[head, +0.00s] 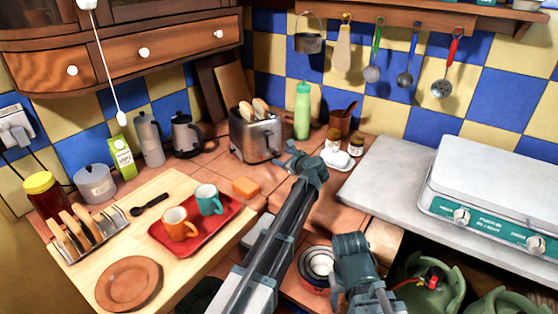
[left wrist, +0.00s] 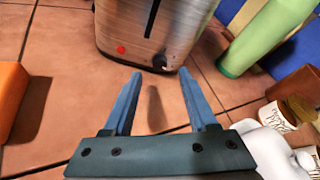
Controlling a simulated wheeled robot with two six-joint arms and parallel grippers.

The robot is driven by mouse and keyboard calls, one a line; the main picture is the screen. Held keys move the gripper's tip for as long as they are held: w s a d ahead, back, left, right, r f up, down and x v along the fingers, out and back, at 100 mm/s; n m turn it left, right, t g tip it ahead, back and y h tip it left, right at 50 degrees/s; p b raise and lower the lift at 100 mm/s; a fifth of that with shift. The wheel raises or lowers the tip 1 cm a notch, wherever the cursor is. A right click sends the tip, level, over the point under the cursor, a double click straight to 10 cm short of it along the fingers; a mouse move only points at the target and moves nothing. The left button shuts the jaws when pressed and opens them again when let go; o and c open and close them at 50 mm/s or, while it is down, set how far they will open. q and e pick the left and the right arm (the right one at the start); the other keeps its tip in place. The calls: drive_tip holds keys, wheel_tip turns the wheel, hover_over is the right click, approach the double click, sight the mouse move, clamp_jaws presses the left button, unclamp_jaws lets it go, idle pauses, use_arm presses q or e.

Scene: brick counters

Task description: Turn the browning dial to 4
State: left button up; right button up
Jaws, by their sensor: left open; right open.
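The toaster (head: 257,133) is brushed metal and stands on the tiled counter with two bread slices in its top. In the left wrist view the toaster (left wrist: 155,25) shows a dark vertical slot, a red button (left wrist: 121,50) and a small dark round dial (left wrist: 160,62) low on its face. I cannot read the dial's setting. My left gripper (left wrist: 160,76) is open and empty, its blue fingers pointing at the toaster, with the dial just beyond and between the tips. In the head view my left gripper (head: 287,157) is just in front of the toaster. My right gripper (head: 350,268) is lower right, away from it; its fingertips are unclear.
A green bottle (head: 302,110) stands right of the toaster, near small jars on a white dish (head: 338,158). An orange block (head: 246,187) lies in front. A red tray (head: 201,234) with two mugs is at left. A stove (head: 495,190) is at right.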

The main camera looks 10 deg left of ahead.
sight(276, 154)
use_arm(q)
drive_tip(key=shift+b+x, duration=0.35)
drive_tip(key=shift+x, duration=1.3)
drive_tip(key=shift+c, duration=0.2)
clamp_jaws()
